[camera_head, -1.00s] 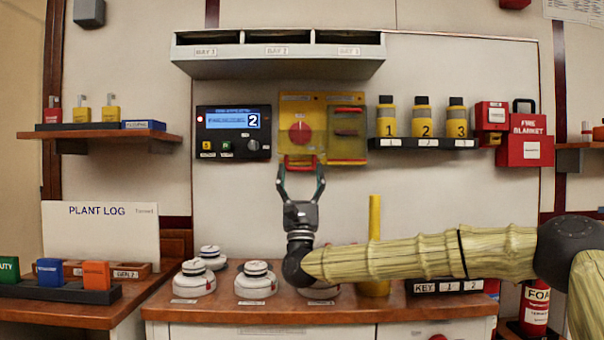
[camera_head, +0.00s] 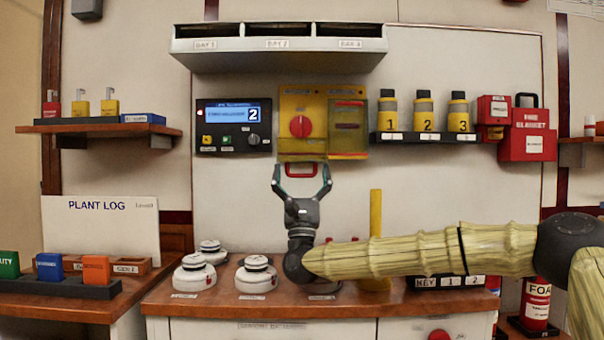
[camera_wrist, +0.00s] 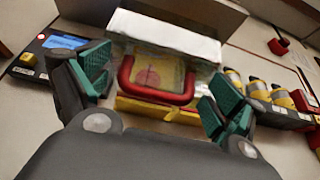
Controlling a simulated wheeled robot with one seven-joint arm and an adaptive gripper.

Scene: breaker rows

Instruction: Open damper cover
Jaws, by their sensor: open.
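The damper box is a yellow wall panel (camera_head: 290,92) in the head view, with a red round knob (camera_head: 301,126) on its left half. A clear cover lies over the knob, as the wrist view shows. The cover's red U-shaped handle (camera_head: 301,175) hangs at the panel's lower edge; it also shows in the wrist view (camera_wrist: 157,97). My gripper (camera_head: 302,172) is open just below the panel, its fingers on either side of the handle. In the wrist view, my gripper (camera_wrist: 155,95) shows gaps between both fingers and the handle. I see no contact.
A bay shelf (camera_head: 275,58) juts out above the panel. A display unit (camera_head: 233,128) is close on the left. A rack with several yellow-and-black bottles (camera_head: 424,115) is on the right. White round detectors (camera_head: 257,275) and a yellow post (camera_head: 376,240) stand on the counter below.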

